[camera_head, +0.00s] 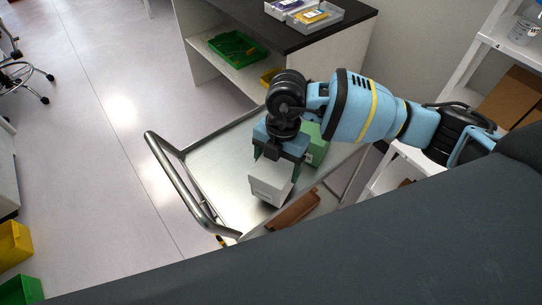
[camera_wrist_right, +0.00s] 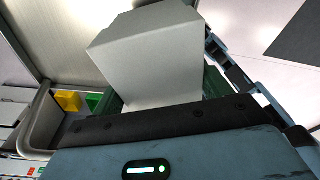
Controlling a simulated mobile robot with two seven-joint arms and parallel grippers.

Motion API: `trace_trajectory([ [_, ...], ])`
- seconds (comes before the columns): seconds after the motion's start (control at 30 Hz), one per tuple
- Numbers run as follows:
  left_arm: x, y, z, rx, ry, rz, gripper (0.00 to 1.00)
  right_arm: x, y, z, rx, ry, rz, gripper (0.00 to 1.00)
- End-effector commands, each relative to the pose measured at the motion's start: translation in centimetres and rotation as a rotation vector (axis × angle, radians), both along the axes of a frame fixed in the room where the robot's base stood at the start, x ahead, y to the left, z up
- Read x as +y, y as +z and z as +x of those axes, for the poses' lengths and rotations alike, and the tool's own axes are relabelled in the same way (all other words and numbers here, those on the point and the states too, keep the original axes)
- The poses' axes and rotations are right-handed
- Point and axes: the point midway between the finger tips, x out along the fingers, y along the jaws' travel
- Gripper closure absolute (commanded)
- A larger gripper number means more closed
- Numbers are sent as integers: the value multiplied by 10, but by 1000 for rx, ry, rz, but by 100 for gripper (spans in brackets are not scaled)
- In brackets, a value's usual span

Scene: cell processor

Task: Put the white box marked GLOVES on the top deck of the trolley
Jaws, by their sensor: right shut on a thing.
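The white box (camera_head: 269,181) is in my right gripper (camera_head: 275,158), above or on the trolley's top deck; I cannot tell whether it touches the deck. In the right wrist view the box (camera_wrist_right: 150,52) fills the space in front of the gripper. Its lettering is too small to read. The trolley's top deck (camera_head: 215,165) is a bare metal sheet, with a tubular handle at its left end. A green box (camera_head: 314,146) is just behind the gripper and partly hidden by it. My left gripper is not in view.
A dark-topped bench (camera_head: 345,22) with grey trays stands behind the trolley, with a green crate (camera_head: 236,47) on its shelf. A white shelf rack (camera_head: 470,60) with cardboard boxes is at right. A brown box (camera_head: 296,210) shows below the deck. The deck's left part is clear.

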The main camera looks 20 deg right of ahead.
Motion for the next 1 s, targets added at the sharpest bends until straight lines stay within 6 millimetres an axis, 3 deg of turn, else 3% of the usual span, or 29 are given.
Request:
trace_trajectory([
  [0.1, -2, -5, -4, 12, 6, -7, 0, 0, -4, 24, 2, -2, 1, 49],
  [0.3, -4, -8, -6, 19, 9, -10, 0, -1, -5, 44, 1, 1, 1, 49],
  [0.57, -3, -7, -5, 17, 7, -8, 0, -1, -7, 46, 0, 1, 0, 49],
  [0.83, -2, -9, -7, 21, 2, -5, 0, -2, -38, 46, 2, 1, 0, 49],
  [1.0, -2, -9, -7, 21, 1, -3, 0, -2, -39, 46, 0, 1, 0, 49],
])
